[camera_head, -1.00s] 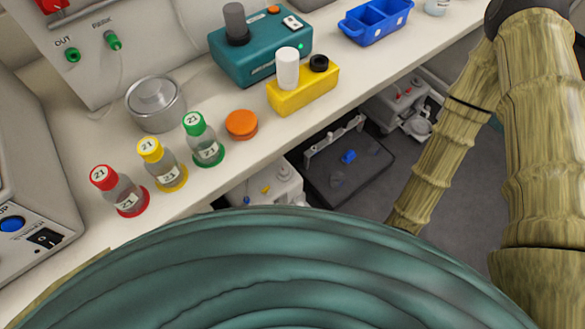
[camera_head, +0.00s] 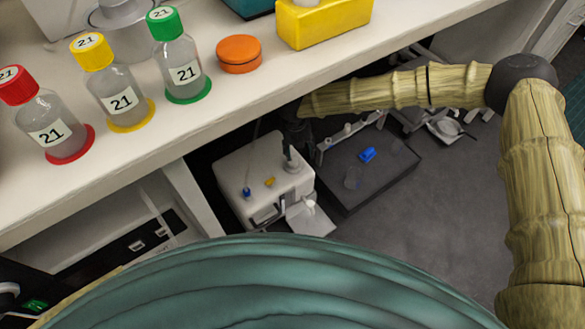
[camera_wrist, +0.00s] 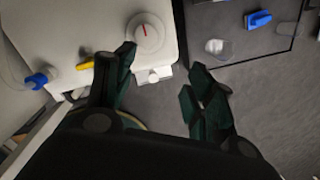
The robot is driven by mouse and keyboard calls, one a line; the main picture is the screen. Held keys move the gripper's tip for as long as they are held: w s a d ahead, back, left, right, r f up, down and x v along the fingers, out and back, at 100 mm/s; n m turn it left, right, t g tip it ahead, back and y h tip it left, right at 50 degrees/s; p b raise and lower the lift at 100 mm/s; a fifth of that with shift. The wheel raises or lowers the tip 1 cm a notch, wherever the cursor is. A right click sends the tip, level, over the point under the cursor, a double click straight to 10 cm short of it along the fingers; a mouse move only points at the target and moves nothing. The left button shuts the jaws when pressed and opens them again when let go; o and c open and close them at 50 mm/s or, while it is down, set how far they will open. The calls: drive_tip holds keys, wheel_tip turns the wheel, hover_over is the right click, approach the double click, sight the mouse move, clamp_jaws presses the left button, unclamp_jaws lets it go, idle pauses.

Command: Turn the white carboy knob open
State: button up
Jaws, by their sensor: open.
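The white carboy (camera_head: 240,180) sits low under the bench, with blue and yellow fittings on top. In the wrist view the carboy (camera_wrist: 100,15) fills the upper left. A round white knob (camera_wrist: 146,33) with a red line is on its top near the right edge. My gripper (camera_wrist: 160,72) is open and empty. Its left finger overlaps the knob's lower-left edge in the picture; contact cannot be told. Its right finger is to the right of the carboy, over the floor. In the head view my dark gripper (camera_head: 292,132) is partly shaded, at the carboy's back right.
A dark tray (camera_head: 365,180) with a blue piece (camera_head: 367,155) lies right of the carboy. The bench (camera_head: 250,95) overhangs it, carrying red-, yellow- and green-capped bottles, an orange lid (camera_head: 239,52) and a yellow block (camera_head: 325,22). The floor in front right is clear.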

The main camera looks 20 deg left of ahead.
sight(293, 161)
drive_tip(key=a+f+m+b, duration=0.1)
drive_tip(key=f, duration=0.2)
drive_tip(key=w+f+m+g+b, duration=0.1)
drive_tip(key=f+b, duration=0.1)
drive_tip(key=f, duration=0.1)
drive_tip(key=w+a+f+m+b, duration=0.1)
drive_tip(key=f, duration=0.2)
drive_tip(key=shift+a+f+y+b, duration=0.15)
drive_tip(key=shift+a+y+b, duration=0.15)
drive_tip(key=shift+y+b, duration=0.1)
drive_tip(key=c, duration=1.1)
